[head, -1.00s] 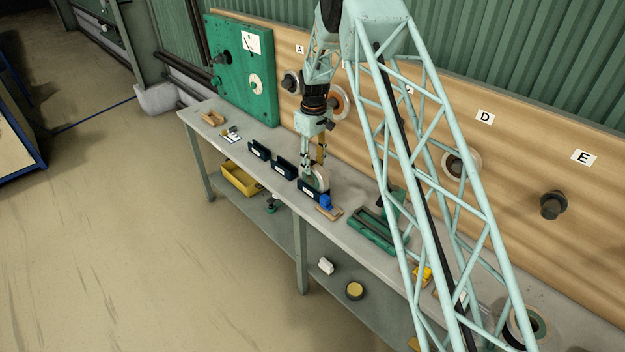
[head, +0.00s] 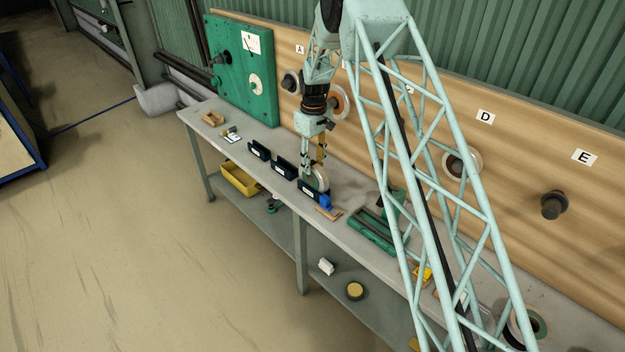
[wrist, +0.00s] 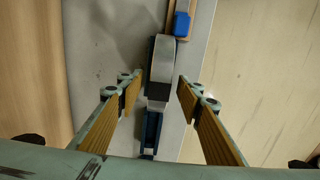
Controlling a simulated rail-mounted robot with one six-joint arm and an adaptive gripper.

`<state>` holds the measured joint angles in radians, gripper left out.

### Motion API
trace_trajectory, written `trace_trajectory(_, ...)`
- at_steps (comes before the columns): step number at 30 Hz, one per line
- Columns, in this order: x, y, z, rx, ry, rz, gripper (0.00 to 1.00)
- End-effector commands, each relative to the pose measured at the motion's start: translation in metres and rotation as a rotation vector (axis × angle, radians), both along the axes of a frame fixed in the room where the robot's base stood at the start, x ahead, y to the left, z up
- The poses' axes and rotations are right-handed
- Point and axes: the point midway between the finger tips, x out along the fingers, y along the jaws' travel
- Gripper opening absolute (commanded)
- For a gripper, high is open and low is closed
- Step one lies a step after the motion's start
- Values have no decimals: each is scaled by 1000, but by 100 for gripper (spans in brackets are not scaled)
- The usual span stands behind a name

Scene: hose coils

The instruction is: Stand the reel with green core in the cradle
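A pale reel (head: 322,178) with green at its middle stands upright on edge at the third dark blue holder (head: 306,189) on the bench. In the wrist view the reel (wrist: 162,58) is seen edge-on. My gripper (head: 316,178) points down over it. In the wrist view my gripper (wrist: 158,82) is open, with one finger on each side of the reel and visible gaps to both. A green frame with two parallel bars (head: 370,236), which looks like the cradle, lies to the right and appears empty; my arm partly hides that area.
A blue block (head: 326,201) on a wooden piece sits just right of the reel. Two more dark blue holders (head: 282,168) stand to the left. The board behind carries pegs, some with reels (head: 461,163). Another reel with green (head: 540,325) lies at lower right, partly behind my arm.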

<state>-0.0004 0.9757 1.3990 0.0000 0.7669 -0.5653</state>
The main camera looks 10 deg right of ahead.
Motion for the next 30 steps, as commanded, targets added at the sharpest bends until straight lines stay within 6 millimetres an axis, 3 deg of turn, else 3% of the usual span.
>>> trace_trajectory(19,0,0,0,0,0,0,34)
trace_trajectory(30,0,0,0,0,0,0,1)
